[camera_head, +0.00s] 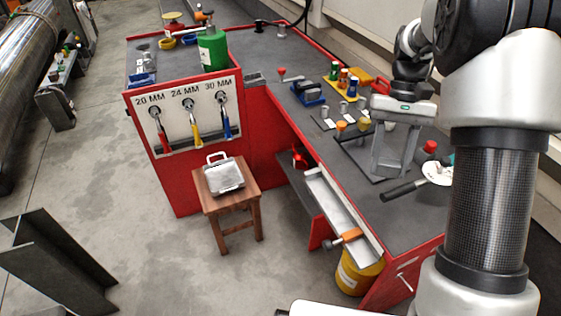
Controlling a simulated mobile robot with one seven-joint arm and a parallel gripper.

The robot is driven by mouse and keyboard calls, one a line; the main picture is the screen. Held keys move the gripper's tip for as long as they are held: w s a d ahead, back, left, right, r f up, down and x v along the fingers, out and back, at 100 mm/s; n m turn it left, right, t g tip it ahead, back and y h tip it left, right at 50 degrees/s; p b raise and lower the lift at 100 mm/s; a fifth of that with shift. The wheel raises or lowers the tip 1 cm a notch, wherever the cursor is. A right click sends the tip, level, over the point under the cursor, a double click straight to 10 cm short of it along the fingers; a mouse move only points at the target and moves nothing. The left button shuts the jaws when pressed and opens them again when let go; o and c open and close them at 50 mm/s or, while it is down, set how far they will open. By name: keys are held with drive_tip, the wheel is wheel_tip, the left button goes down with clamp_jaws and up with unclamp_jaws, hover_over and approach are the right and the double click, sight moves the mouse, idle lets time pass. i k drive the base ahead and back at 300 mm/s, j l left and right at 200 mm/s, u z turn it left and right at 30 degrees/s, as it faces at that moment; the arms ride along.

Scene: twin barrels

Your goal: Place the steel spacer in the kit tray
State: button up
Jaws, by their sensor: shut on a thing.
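My gripper (391,168) points down over the right-hand bench top, close above or at its surface; I cannot tell the exact height. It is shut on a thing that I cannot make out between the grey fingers. Small grey metal cylinders stand left of it on the bench, one of them (343,107) near pale cards; I cannot tell whether one is the steel spacer.
Orange and yellow pieces (341,126) stand left of my gripper. A black-handled tool (403,189) and a red-capped item (430,147) lie near it. A red-edged panel with hanging wrenches (190,118) rises behind the stool. A steel beam (52,262) stands on open floor at left.

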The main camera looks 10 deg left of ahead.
sight(223, 178)
drive_tip(key=j+z, duration=0.15)
drive_tip(key=j, duration=0.2)
drive_tip(key=k+j+z, duration=0.15)
drive_tip(key=j, duration=0.2)
drive_tip(key=j+z, duration=0.35)
drive_tip(key=i+j+z, duration=0.1)
drive_tip(key=j+z, duration=0.2)
drive_tip(key=j, duration=0.2)
drive_tip(key=j+u, duration=0.15)
drive_tip(key=u, duration=0.25)
drive_tip(key=j+u, duration=0.1)
drive_tip(key=u, duration=0.3)
drive_tip(key=i+j+u, duration=0.1)
drive_tip(key=u, duration=0.3)
drive_tip(key=i+j+u, duration=0.1)
drive_tip(key=u, duration=0.7)
drive_tip(key=i+j, duration=0.05)
